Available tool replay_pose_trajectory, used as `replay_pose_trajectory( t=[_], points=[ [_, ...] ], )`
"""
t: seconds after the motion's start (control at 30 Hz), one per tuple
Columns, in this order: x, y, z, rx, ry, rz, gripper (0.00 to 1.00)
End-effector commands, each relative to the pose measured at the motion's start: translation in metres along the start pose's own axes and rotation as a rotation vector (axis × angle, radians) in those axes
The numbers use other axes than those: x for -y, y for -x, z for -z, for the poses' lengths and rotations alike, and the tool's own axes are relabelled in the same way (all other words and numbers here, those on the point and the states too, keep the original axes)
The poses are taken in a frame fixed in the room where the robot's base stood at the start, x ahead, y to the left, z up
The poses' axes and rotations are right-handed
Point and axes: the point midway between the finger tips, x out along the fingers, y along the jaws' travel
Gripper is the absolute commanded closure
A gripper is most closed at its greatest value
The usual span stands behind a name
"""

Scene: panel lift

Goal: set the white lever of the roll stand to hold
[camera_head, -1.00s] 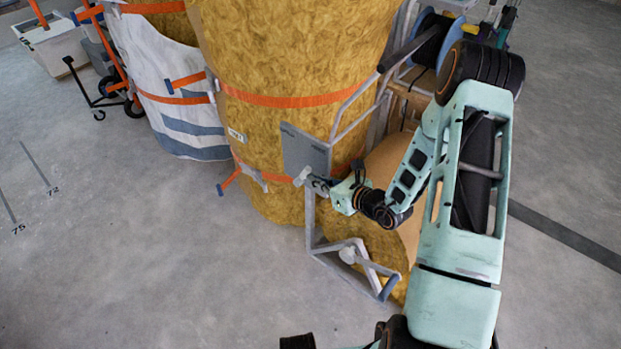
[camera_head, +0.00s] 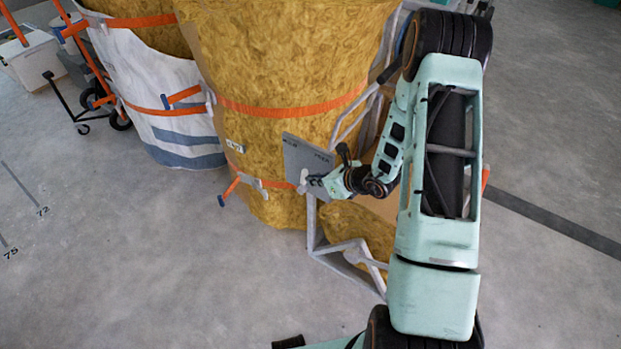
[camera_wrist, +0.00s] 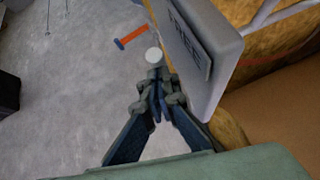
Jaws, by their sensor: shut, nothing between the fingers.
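The roll stand is a grey tube frame (camera_head: 311,222) at a large yellow insulation roll (camera_head: 285,60). It carries a grey plate (camera_head: 303,158) with dark lettering at its left and right ends. In the wrist view the label on the plate (camera_wrist: 222,85) near me reads FREE. The lever's white round knob (camera_head: 303,184) shows at the plate's lower edge; in the wrist view the knob (camera_wrist: 153,55) is just beyond my fingertips. My gripper (camera_head: 315,181) is shut and empty, close beside the knob. I cannot tell whether they touch.
Orange straps (camera_head: 290,108) circle the roll. An orange handle (camera_head: 232,186) with a blue end sticks out left of the stand. A white-and-blue wrapped roll (camera_head: 160,85) and a wheeled cart (camera_head: 95,100) stand at the upper left. The concrete floor (camera_head: 130,260) is clear at lower left.

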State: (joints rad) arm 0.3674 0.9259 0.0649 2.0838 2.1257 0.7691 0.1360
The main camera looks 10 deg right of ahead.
Motion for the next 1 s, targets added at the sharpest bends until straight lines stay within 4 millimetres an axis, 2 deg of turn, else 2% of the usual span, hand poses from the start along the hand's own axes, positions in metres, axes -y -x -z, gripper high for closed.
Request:
replay_pose_trajectory(
  t=[0.3,0.73,1.0],
  points=[
    [0.001,0.001,-0.015,-0.150,0.028,0.021,1.00],
    [-0.003,-0.014,-0.031,-0.398,0.058,0.058,1.00],
    [-0.006,-0.025,-0.038,-0.395,0.058,0.055,1.00]
  ],
)
